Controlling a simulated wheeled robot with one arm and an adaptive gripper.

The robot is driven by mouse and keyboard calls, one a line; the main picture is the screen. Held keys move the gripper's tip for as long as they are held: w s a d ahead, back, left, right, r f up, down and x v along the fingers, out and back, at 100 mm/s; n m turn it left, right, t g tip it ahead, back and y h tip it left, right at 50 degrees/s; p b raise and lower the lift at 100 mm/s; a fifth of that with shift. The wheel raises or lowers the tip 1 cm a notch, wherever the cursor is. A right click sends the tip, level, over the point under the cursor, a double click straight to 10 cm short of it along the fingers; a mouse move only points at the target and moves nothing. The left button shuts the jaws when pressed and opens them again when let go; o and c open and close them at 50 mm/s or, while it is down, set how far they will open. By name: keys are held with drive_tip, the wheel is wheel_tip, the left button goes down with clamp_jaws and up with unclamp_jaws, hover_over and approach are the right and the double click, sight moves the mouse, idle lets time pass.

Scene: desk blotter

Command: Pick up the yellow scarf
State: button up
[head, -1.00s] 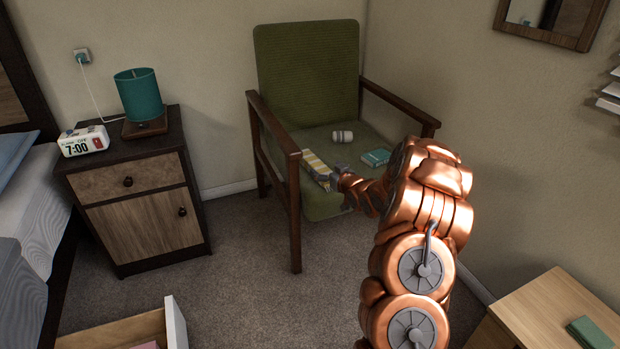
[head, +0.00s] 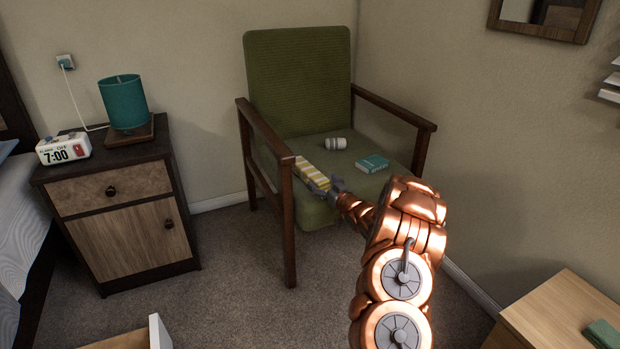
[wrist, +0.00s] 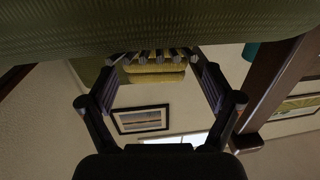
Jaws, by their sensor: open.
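The yellow scarf (head: 311,172), with pale stripes, lies folded on the left side of the green chair's seat, beside the left armrest. My gripper (head: 336,188) is at the front edge of the seat, just to the right of the scarf's near end. In the wrist view the fingers of my gripper (wrist: 154,66) are spread, with a clear gap between them. Part of the yellow scarf (wrist: 155,78) shows beyond and between the fingertips. I cannot tell whether the fingers touch it.
The green chair (head: 298,82) has wooden armrests on both sides. A teal book (head: 372,163) and a small pale cylinder (head: 335,143) lie on its seat. A nightstand (head: 120,215) stands left, a wooden table (head: 560,318) at the lower right.

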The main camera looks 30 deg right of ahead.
sight(319, 177)
drive_tip(key=shift+w+d+b, duration=0.15)
drive_tip(key=shift+w+b, duration=0.5)
drive_tip(key=shift+w, duration=1.1)
drive_tip(key=shift+c, duration=0.2)
drive_tip(key=c, duration=1.2)
drive_tip(key=shift+c, duration=0.2)
drive_tip(key=shift+r+p, duration=0.35)
drive_tip(key=shift+r, duration=0.1)
wheel_tip(319, 177, up, 3)
drive_tip(key=shift+s+r+p, duration=0.1)
drive_tip(key=shift+p, duration=0.85)
drive_tip(key=s+a+p, duration=0.2)
drive_tip(key=s, duration=0.5)
drive_tip(key=s+a+p, duration=0.2)
drive_tip(key=s, duration=0.6)
drive_tip(key=shift+a+r, duration=0.35)
drive_tip(key=shift+r, duration=0.1)
